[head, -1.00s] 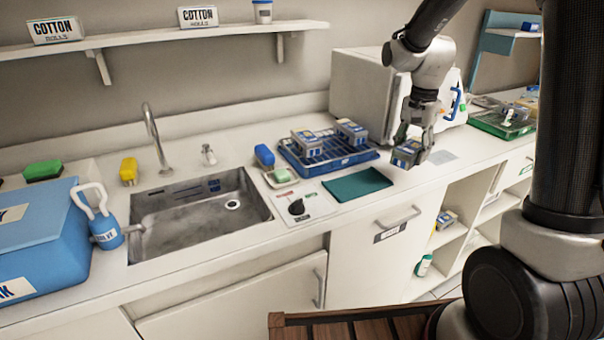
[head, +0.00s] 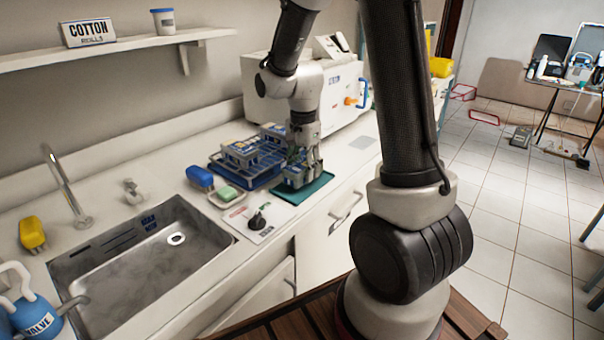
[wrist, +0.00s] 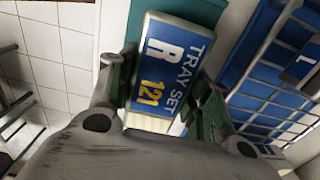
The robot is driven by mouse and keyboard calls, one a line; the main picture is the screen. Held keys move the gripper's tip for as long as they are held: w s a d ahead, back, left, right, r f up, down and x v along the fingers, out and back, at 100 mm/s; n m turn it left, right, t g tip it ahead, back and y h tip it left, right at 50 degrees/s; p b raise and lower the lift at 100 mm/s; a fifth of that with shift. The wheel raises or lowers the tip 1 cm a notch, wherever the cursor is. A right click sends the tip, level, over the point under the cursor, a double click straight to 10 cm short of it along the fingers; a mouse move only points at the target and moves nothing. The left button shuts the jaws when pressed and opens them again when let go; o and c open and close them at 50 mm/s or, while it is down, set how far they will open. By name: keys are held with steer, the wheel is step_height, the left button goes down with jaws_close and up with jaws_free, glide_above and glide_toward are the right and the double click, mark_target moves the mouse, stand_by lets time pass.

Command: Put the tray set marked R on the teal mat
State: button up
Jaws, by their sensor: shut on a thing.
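The tray set marked R (wrist: 163,72) shows in the wrist view with a blue label reading "TRAY SET R 121". My gripper (wrist: 155,95) is shut on it, a finger on each side. In the head view my gripper (head: 300,172) points down at the teal mat (head: 318,186), with the tray set (head: 293,181) low over or on the mat's left part. I cannot tell whether it touches the mat. The teal mat also shows behind the set in the wrist view (wrist: 117,75).
A blue rack (head: 228,178) with other tray sets (head: 240,151) stands just left of the mat. A green soap on a dish (head: 227,194), a blue brush (head: 200,177) and a black knob (head: 257,221) are nearby. The white steriliser (head: 345,95) stands behind. The sink (head: 140,250) is left.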

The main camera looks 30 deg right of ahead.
steer(key=shift+f, duration=0.9)
steer(key=shift+f, duration=0.15)
steer(key=o, duration=1.2)
